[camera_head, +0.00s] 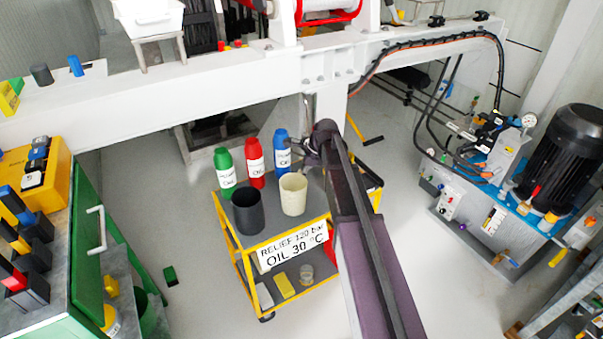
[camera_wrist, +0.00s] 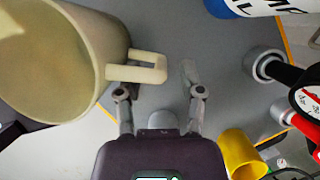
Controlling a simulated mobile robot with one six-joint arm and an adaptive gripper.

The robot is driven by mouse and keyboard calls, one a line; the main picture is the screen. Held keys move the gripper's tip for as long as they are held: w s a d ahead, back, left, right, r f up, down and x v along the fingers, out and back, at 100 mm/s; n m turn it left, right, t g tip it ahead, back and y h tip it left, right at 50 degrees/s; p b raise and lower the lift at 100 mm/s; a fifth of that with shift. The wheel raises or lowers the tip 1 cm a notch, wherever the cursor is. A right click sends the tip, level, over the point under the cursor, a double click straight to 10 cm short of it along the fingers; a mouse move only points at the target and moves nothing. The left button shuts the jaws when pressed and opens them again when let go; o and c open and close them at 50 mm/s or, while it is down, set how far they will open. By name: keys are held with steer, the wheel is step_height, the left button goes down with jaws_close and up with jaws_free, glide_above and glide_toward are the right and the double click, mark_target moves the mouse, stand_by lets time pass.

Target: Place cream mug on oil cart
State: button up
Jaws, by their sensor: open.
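The cream mug (camera_head: 293,194) stands upright on the grey top of the oil cart (camera_head: 272,217), right of a dark grey cup. In the wrist view the mug (camera_wrist: 60,60) fills the upper left, its handle pointing right. My gripper (camera_head: 312,147) is just behind the mug in the head view, partly hidden by my arm. In the wrist view my gripper (camera_wrist: 160,95) is open and holds nothing. The handle's end lies just beyond the left fingertip, partly across the gap; whether they touch is unclear. The cart's grey top (camera_wrist: 228,62) shows below the fingers.
Green (camera_head: 226,170), red (camera_head: 255,162) and blue (camera_head: 282,150) bottles stand along the cart's back edge, with the dark cup (camera_head: 248,210) in front. A white beam (camera_head: 200,105) runs behind the cart. A green cabinet (camera_head: 88,235) is left, a motor unit (camera_head: 570,150) right.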

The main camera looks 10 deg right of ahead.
steer(key=p+v, duration=0.8)
steer(key=v, duration=0.1)
steer(key=shift+d+r, duration=0.15)
steer(key=shift+r, duration=0.2)
steer(key=shift+s, duration=0.15)
stand_by(0.6)
steer(key=s+a+n+h, duration=0.2)
steer(key=s+n, duration=0.8)
steer(key=s, duration=0.1)
steer(key=s+a+f+n+g+h, duration=0.1)
steer(key=s+a+n+h, duration=0.1)
steer(key=s+n, duration=0.9)
steer(key=shift+s+a+f, duration=0.2)
steer(key=shift+s, duration=0.25)
step_height(320, 180, up, 15)
steer(key=p, duration=1.5)
steer(key=shift+r+p, duration=0.15)
steer(key=shift+p, duration=0.2)
